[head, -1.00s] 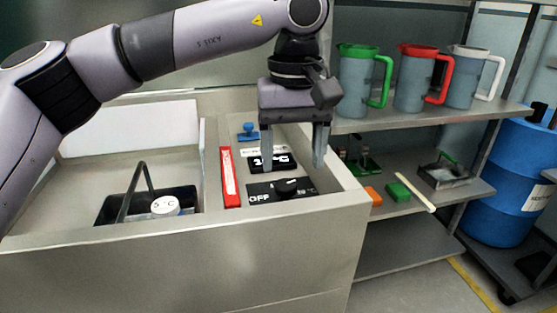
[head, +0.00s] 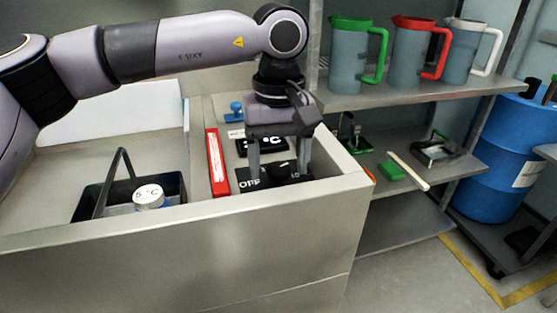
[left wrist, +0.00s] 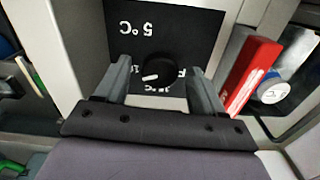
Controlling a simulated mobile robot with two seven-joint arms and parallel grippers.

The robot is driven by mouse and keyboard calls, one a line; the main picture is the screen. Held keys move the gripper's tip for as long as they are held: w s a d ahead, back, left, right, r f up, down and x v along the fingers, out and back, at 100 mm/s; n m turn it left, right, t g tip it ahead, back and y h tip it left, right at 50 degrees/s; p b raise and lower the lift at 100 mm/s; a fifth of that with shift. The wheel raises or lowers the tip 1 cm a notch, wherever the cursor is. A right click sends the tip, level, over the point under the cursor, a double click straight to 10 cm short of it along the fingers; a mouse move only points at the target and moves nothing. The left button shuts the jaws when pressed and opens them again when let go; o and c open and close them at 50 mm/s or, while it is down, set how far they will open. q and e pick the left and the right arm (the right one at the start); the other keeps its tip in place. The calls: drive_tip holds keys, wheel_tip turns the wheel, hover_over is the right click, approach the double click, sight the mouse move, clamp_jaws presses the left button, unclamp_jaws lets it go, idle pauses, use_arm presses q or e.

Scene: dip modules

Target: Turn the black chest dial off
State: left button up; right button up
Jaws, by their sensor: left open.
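The black chest dial (left wrist: 157,71) is a round black knob with a white pointer mark, set on a black panel (left wrist: 150,22) with white lettering. In the head view the dial (head: 283,169) shows between the fingers, partly hidden. My left gripper (head: 279,172) points down over the panel and is open, one finger on each side of the dial. In the left wrist view the gripper (left wrist: 160,88) also straddles the dial, with gaps visible on both sides. Whether the fingertips touch the panel cannot be told. My right gripper is not in view.
A red block (head: 216,162) stands left of the panel. A black display (head: 262,146) and a blue handle (head: 234,112) lie behind it. A dark basket (head: 120,197) holds a white-lidded jar (head: 149,195). Shelves (head: 420,88) with pitchers stand at the right.

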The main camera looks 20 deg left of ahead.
use_arm(q)
drive_tip(key=c, duration=1.1)
drive_tip(key=shift+o, duration=0.3)
